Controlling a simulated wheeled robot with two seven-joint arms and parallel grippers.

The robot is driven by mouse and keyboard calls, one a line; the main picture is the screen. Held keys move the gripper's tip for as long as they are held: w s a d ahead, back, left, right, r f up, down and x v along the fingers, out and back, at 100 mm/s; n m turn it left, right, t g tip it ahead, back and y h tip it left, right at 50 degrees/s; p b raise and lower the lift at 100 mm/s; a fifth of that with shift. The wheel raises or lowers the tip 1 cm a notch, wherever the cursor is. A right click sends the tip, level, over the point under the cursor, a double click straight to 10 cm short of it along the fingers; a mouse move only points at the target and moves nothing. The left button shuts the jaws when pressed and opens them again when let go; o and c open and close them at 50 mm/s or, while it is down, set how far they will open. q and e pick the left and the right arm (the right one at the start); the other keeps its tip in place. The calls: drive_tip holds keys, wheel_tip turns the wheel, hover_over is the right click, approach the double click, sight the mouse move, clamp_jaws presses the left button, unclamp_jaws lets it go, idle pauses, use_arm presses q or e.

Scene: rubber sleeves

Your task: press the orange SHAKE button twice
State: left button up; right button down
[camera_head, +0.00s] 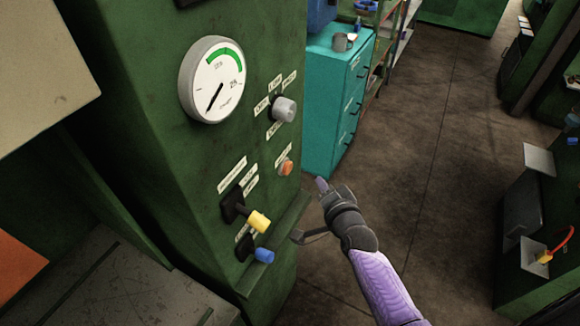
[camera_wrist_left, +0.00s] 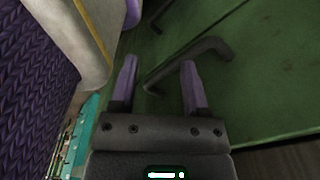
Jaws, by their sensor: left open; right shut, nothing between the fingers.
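The orange button (camera_head: 287,168) sits on the green machine's panel in the head view, below the grey rotary knob, with a small label above it. The label's text is too small to read. My right gripper (camera_head: 321,185) is shut and empty, just to the right of the button and slightly lower in the picture, apart from it. My left gripper (camera_wrist_left: 158,80) shows in the left wrist view, open, with nothing between its two purple fingers. A bent dark handle lies across the view beyond them. The left gripper does not show in the head view.
The panel also carries a round gauge (camera_head: 212,80), a grey knob (camera_head: 284,109), a yellow-tipped lever (camera_head: 259,221) and a blue-tipped lever (camera_head: 264,255). A teal cabinet (camera_head: 325,105) stands behind. Open floor (camera_head: 430,150) lies to the right.

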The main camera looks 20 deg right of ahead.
use_arm(q)
drive_tip(key=shift+a, duration=0.25)
drive_tip(key=shift+d, duration=0.3)
drive_tip(key=shift+d, duration=0.25)
drive_tip(key=shift+a, duration=0.55)
drive_tip(key=shift+d, duration=0.2)
idle(0.4)
drive_tip(key=shift+d, duration=0.3)
